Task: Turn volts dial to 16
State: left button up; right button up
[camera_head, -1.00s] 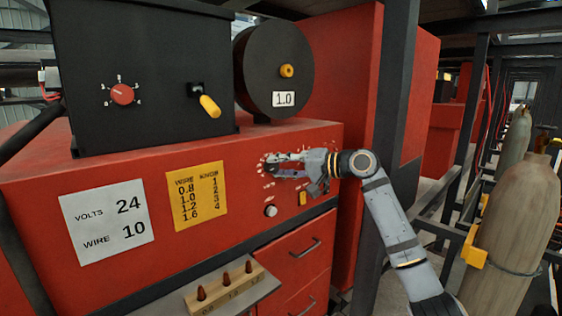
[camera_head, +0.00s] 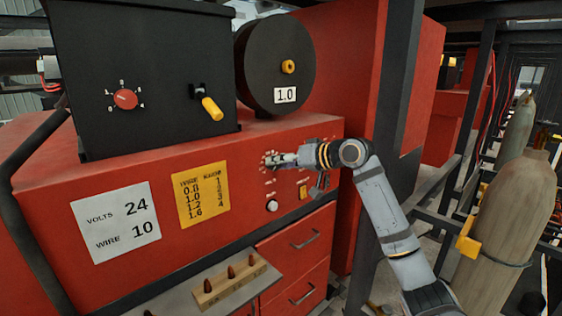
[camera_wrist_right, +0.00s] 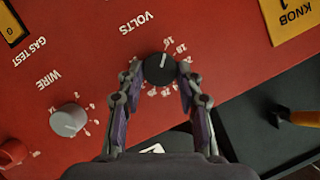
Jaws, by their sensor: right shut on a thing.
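The volts dial (camera_wrist_right: 159,69) is a black round knob with a white pointer line on the red panel, under the word VOLTS in the right wrist view. Its pointer aims toward the top of the picture, close to a small mark that looks like 16. My right gripper (camera_wrist_right: 159,77) has a finger on each side of the dial and is shut on it. In the head view, the right gripper (camera_head: 272,160) reaches the panel from the right and hides the dial. My left gripper is not in view.
A grey wire knob (camera_wrist_right: 68,120) sits beside the volts dial. A white card (camera_head: 117,222) reads volts 24, wire 10. A yellow card (camera_head: 201,194) lists wire and knob values. A wooden block (camera_head: 229,282) with brown tips stands below. Gas cylinders (camera_head: 506,220) stand right.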

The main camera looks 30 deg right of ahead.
jog(key=shift+f, duration=0.1)
dwell(0.3)
jog(key=o, duration=1.2)
jog(key=v, duration=0.7)
jog(key=shift+s, duration=0.2)
jog(key=shift+d, duration=0.1)
